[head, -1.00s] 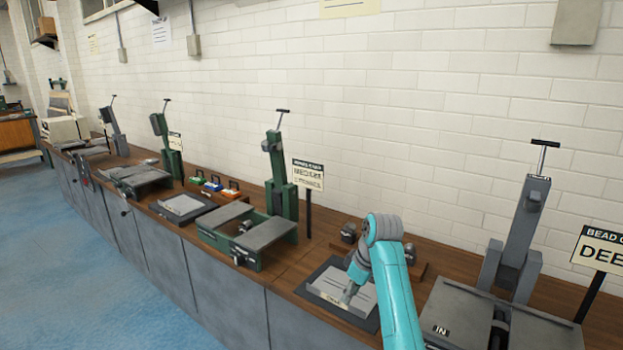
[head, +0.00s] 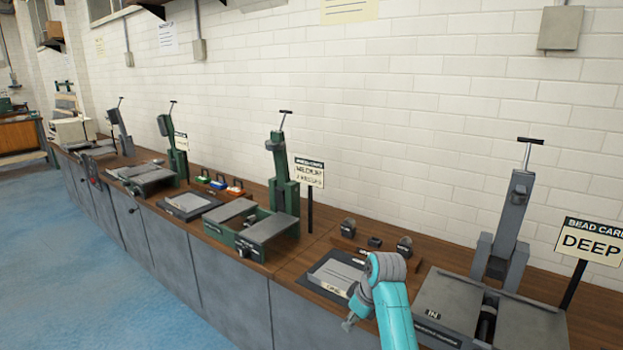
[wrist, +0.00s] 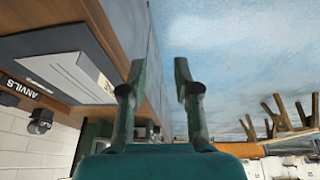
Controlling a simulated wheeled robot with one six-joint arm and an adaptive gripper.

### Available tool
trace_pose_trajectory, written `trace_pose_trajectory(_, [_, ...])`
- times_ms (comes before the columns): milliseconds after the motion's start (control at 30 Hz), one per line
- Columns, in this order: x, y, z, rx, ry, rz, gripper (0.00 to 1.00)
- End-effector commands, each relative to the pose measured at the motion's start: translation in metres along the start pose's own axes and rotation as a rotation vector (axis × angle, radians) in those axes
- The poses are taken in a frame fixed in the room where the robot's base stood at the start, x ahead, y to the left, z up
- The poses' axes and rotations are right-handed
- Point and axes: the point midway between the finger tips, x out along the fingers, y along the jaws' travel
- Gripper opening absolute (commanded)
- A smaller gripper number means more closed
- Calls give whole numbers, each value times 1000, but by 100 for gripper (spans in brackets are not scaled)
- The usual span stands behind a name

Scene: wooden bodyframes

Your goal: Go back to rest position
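My gripper (head: 350,322) is at the end of my teal arm, low in the head view, just in front of the bench's front edge. In the wrist view its two fingers (wrist: 162,88) stand apart with nothing between them, and blue floor shows in the gap. The gripper is clear of the grey plate with a labelled tray (head: 335,277), which lies on the bench behind it. The same tray shows at upper left in the wrist view (wrist: 65,75).
A wooden bench (head: 300,262) runs along the white brick wall. A green press (head: 285,185) stands left of the arm and a grey press (head: 505,235) with a DEEP sign (head: 590,243) right of it. Small anvils (head: 347,228) sit behind. Blue floor (head: 110,270) in front is open.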

Motion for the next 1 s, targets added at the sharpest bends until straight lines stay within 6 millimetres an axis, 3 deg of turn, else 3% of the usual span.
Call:
trace_pose_trajectory(167, [37,-13,28,45,26,34,31])
trace_pose_trajectory(500, [116,-60,113,176,117,146,31])
trace_pose_trajectory(767, [149,-107,183,270,195,233,31])
trace_pose_trajectory(1000, [157,-156,244,348,273,309,31])
